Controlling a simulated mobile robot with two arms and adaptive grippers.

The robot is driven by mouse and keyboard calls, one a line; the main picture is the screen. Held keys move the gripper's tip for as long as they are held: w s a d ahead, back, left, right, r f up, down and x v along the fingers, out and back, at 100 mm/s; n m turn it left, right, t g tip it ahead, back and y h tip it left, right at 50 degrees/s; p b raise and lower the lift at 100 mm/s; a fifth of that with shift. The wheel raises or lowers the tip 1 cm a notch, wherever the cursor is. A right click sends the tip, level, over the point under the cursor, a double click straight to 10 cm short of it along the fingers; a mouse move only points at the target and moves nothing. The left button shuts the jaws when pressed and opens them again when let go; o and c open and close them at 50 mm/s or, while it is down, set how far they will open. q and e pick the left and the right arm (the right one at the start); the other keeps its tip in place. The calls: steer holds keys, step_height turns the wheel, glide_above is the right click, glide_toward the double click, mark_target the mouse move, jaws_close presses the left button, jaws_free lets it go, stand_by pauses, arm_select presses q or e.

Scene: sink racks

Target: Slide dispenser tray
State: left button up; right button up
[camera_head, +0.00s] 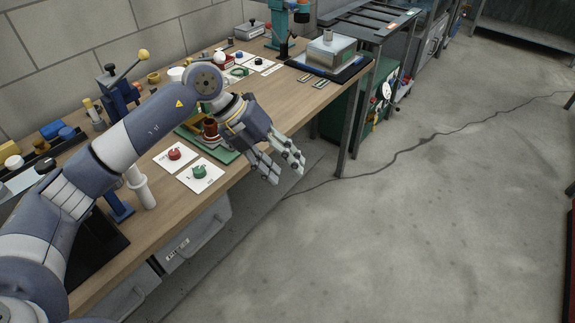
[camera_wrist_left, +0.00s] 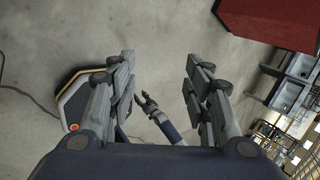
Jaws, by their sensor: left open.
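My left gripper (camera_head: 284,170) is open and empty. It hangs past the front edge of the wooden bench, over the floor. A silver box (camera_head: 330,48) sits on a dark tray (camera_head: 350,72) at the far end of the bench; I cannot tell whether this is the dispenser tray. The gripper is apart from it. A small dark arm end, probably my right gripper (camera_wrist_left: 150,106), shows in the left wrist view, too small to read.
The bench (camera_head: 230,178) holds white cards with a red knob (camera_head: 174,154) and a green knob (camera_head: 199,172), near my left forearm. Grey bins (camera_head: 197,236) sit beneath. A dark rack (camera_head: 372,20) stands beyond.

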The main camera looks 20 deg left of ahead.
arm_select(q)
steer(key=shift+s+d+r+h, duration=0.15)
steer(key=shift+d+h, duration=0.15)
steer(key=shift+d, duration=0.4)
